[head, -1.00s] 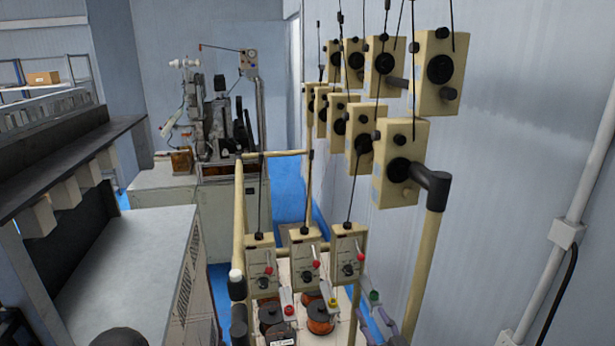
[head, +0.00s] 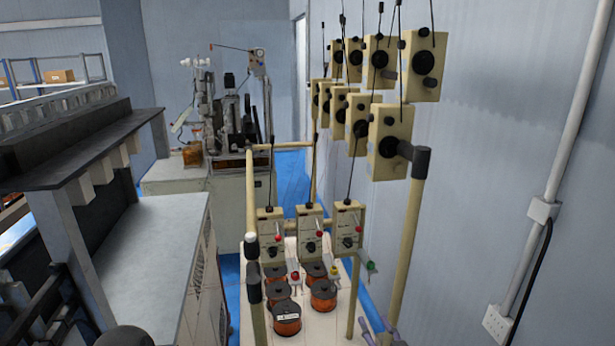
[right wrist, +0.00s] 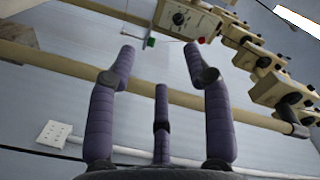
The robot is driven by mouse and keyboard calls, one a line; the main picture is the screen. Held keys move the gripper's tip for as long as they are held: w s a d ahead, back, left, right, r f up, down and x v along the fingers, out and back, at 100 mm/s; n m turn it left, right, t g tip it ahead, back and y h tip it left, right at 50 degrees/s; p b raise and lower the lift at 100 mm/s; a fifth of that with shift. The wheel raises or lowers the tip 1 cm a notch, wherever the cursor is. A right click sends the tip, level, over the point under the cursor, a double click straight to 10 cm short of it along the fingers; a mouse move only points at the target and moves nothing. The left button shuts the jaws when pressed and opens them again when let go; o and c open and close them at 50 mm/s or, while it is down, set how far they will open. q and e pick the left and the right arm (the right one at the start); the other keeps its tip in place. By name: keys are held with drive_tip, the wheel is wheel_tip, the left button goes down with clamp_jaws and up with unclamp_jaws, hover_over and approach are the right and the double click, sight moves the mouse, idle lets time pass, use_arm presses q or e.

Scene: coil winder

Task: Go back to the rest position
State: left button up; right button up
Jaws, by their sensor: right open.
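My right gripper (head: 380,334) shows only as purple fingertips at the bottom edge of the head view, right of the cream rack with copper spools. In the right wrist view my right gripper (right wrist: 160,52) has its purple fingers spread well apart with nothing between them. Beyond the fingers, that view shows a cream tensioner box (right wrist: 186,20) and a cream pole (right wrist: 70,68), apart from the fingertips as far as I can tell. My left gripper is in neither view.
The rack of cream tensioner boxes (head: 345,222) stands in front, with copper wire spools (head: 323,296) on its base. A grey wall and a conduit (head: 570,130) lie close on the right. A grey cabinet (head: 150,260) stands left; a winding machine (head: 235,130) is behind.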

drive_tip(key=s+a+f+n+g+b, duration=0.1)
drive_tip(key=s+f+g+b, duration=0.25)
drive_tip(key=f, duration=1.25)
drive_tip(key=s+a+f+g+b, duration=0.15)
drive_tip(key=f+g+b, duration=0.35)
drive_tip(key=f, duration=1.1)
drive_tip(key=s+a+f+n+g+b, duration=0.1)
drive_tip(key=s+f+g+b, duration=0.3)
drive_tip(key=s+f, duration=0.5)
drive_tip(key=s+a+f+n+g+b, duration=0.1)
drive_tip(key=s+f+g+b, duration=0.2)
drive_tip(key=s+f, duration=0.5)
wheel_tip(320, 180, down, 8)
drive_tip(key=shift+s+a+r+g+y+b, duration=0.1)
drive_tip(key=shift+s+a+g+y+b, duration=0.3)
drive_tip(key=shift+b, duration=0.1)
